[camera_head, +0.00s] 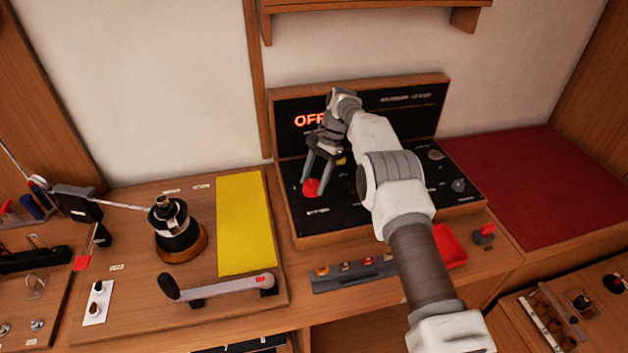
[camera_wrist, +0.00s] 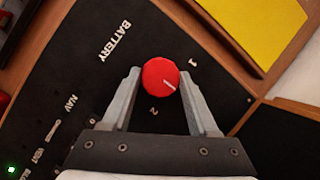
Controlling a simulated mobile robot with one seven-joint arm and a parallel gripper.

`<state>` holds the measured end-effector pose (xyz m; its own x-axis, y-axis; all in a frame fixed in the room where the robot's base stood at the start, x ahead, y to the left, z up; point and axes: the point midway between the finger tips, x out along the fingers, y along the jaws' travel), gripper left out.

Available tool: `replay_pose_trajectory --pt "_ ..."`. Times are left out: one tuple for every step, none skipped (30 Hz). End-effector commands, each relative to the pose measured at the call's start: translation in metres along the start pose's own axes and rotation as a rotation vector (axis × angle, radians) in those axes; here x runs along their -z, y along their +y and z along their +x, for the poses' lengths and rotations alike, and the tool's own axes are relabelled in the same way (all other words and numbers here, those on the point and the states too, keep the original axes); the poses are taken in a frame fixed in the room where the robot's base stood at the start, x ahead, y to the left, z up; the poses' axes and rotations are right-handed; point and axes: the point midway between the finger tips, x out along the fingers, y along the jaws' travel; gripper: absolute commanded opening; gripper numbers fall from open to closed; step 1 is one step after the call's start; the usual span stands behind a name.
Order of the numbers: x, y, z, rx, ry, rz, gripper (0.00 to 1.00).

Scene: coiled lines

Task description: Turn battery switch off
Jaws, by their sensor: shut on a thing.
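The battery switch is a round red knob (camera_wrist: 158,78) on the black panel, near the printed word BATTERY. In the wrist view, its white pointer line aims to the lower right, away from the printed 1 and 2. In the head view, the red knob (camera_head: 311,188) sits at the left of the slanted console. My gripper (camera_wrist: 161,82) is shut on the knob, with one finger on each side. In the head view, my gripper (camera_head: 313,178) reaches down to it. Red lit letters OFF (camera_head: 308,119) show on the upright panel; my arm hides what is to their right.
The console (camera_head: 330,238) holds other knobs, partly behind my arm. A yellow mat (camera_head: 244,222), a winch (camera_head: 180,235) and a crank handle (camera_head: 225,287) lie to the left. A red mat (camera_head: 545,190) lies clear at the right. A wooden shelf (camera_head: 370,5) hangs above.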

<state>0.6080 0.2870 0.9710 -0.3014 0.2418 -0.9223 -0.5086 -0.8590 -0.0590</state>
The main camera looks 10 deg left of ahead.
Motion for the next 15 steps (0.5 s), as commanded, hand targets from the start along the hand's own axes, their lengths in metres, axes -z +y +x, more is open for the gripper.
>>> replay_pose_trajectory --pt "0.0006 0.0001 -0.0005 0.0 0.002 -0.002 0.04" --pt "0.0005 0.0001 -0.0006 -0.001 0.002 -0.003 0.04" --pt "0.0005 0.0002 -0.0006 -0.001 0.001 -0.003 0.04" --pt "0.0005 0.0001 -0.0006 -0.001 0.001 -0.003 0.04" --pt "0.0005 0.0001 -0.0007 -0.001 0.001 -0.003 0.04" --pt "0.0005 0.0001 -0.0007 -0.001 0.001 -0.003 0.04" --pt "0.0005 0.0001 -0.0006 -0.001 0.001 -0.003 0.04" --pt "0.0005 0.0001 -0.0006 -0.001 0.001 -0.003 0.04" --pt "0.0005 0.0001 -0.0006 -0.001 0.001 -0.003 0.04" --pt "0.0005 0.0001 -0.0006 -0.001 0.001 -0.003 0.04" --pt "0.0005 0.0001 -0.0006 -0.001 0.001 -0.003 0.04" --pt "0.0005 0.0001 -0.0006 -0.001 0.001 -0.003 0.63" --pt "0.0004 0.0001 -0.0006 -0.001 0.001 -0.003 0.69" --pt "0.0004 0.0001 -0.0006 -0.001 0.001 -0.003 0.74" --pt "0.0004 0.0 -0.0005 -0.001 0.001 -0.003 0.81"
